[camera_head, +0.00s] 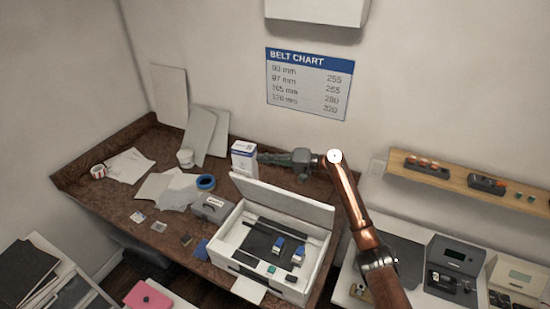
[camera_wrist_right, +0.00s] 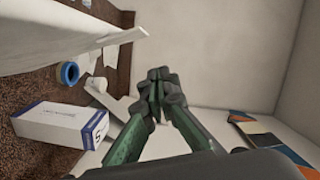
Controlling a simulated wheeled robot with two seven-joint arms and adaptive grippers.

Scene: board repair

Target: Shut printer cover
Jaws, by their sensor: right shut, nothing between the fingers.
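The white printer (camera_head: 262,258) stands on the brown desk with its inside exposed. Its cover (camera_head: 283,200) is raised along the back edge, tilted up and open. Inside it are blue and dark cartridges (camera_head: 279,243) and a small green piece (camera_head: 271,269). My right gripper (camera_head: 262,158) is behind the raised cover, pointing left, its arm coming in from the right. In the right wrist view its fingers (camera_wrist_right: 157,75) are closed together with nothing between them. A pale panel along the upper left of that view looks like the cover (camera_wrist_right: 60,40), apart from the fingers. My left gripper is not in view.
A white and blue box (camera_head: 243,158) stands just left of my right gripper, also seen in the right wrist view (camera_wrist_right: 62,128). A blue tape roll (camera_head: 205,182) and a grey box (camera_head: 212,208) lie left of the printer. A wall shelf (camera_head: 465,180) and devices are at the right.

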